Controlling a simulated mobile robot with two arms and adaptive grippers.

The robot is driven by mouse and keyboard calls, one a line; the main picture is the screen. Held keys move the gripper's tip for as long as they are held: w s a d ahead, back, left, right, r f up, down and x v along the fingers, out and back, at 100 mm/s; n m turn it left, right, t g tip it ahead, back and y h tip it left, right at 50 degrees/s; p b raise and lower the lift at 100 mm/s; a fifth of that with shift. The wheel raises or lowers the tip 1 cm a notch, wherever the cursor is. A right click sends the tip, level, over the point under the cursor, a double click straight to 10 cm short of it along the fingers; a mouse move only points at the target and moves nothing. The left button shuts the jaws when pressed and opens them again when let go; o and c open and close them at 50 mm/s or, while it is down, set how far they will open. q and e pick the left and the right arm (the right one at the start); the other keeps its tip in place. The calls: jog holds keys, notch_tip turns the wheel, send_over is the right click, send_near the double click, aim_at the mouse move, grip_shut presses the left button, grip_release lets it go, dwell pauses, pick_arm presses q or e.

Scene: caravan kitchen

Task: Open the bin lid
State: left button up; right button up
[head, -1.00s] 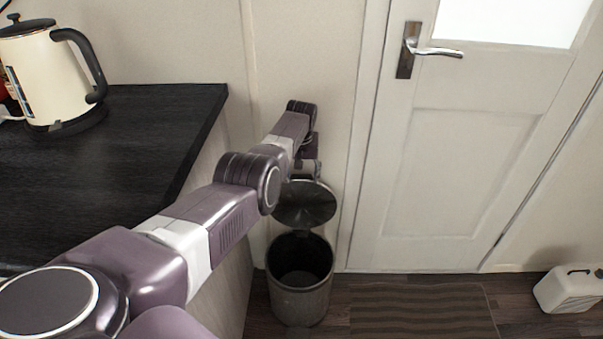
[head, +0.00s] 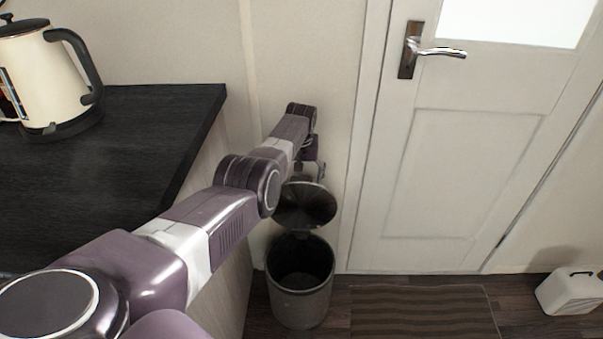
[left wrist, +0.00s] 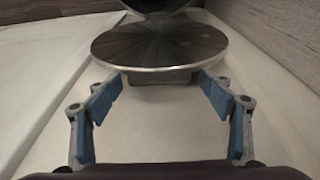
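The bin (head: 300,297) is a dark grey cylinder on the floor between the counter and the door, with its dark inside visible from above. Its round lid (head: 305,212) is raised, standing tilted up at the back of the bin near the wall. In the left wrist view the lid (left wrist: 160,42) is a shiny disc just beyond the fingertips. My left gripper (left wrist: 159,92) is open, its blue-padded fingers spread wide with nothing between the pads. In the head view the left gripper (head: 318,168) is above and behind the lid, partly hidden by my arm. My right gripper is not in view.
A black counter (head: 150,135) with a cream kettle (head: 50,82) stands left of the bin. A white door (head: 440,170) is to the right, with a striped mat (head: 425,310) before it. A white canister (head: 570,290) sits at the far right.

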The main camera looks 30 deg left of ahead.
pick_arm(q)
jog(key=shift+r, duration=0.1)
jog(key=shift+d+r, duration=0.1)
jog(key=shift+r, duration=0.45)
jog(key=v, duration=1)
jog(key=shift+s+r, duration=0.15)
jog(key=shift+r, duration=0.15)
jog(key=shift+d+f, duration=0.1)
